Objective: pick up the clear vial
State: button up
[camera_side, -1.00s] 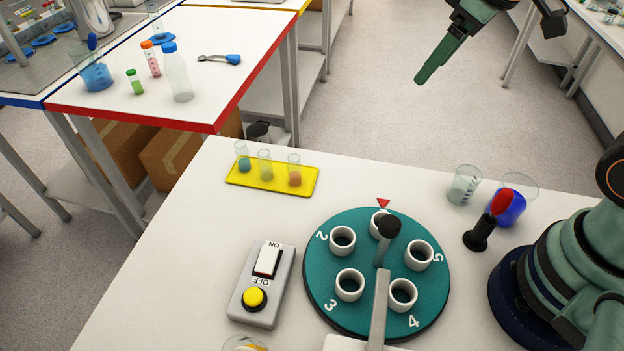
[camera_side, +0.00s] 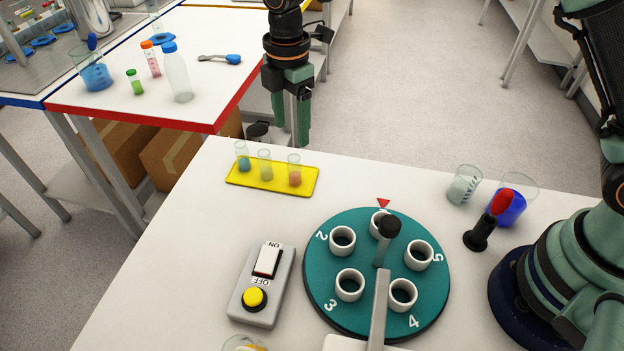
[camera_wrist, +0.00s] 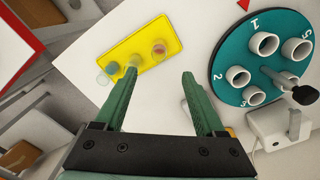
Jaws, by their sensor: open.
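Three small see-through vials stand on a yellow tray (camera_side: 245,184) at the table's far edge. The middle vial (camera_side: 265,165) looks clear, with pale contents or the tray's yellow showing through. The left vial (camera_side: 242,157) holds blue and the right vial (camera_side: 294,171) holds orange. My gripper (camera_side: 303,138) points down, open and empty, above and behind the tray, apart from the vials. In the wrist view my gripper (camera_wrist: 160,74) has its fingers wide apart. The left fingertip overlaps the middle vial (camera_wrist: 132,62) there, partly hiding it.
A teal carousel (camera_side: 330,290) with white cups and a grey handle stands right of a switch box (camera_side: 262,285). Beakers (camera_side: 463,186) and a black-and-red tool (camera_side: 485,225) stand near my base. A red-edged table (camera_side: 130,118) holds bottles. White table around the tray is clear.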

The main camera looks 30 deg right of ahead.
aim_at(295, 169)
jog(key=shift+a+f, duration=0.2)
jog(key=shift+f, duration=0.25)
notch_tip(295, 169, down, 6)
jog(key=shift+d+f, duration=0.1)
jog(key=shift+f, duration=0.05)
jog(key=shift+w+d+f, duration=0.1)
jog(key=shift+d+f, duration=0.1)
jog(key=shift+f, duration=1.1)
jog(key=shift+w+d+f, duration=0.1)
jog(key=shift+d+f, duration=0.05)
jog(key=shift+f, duration=1.15)
grip_shut()
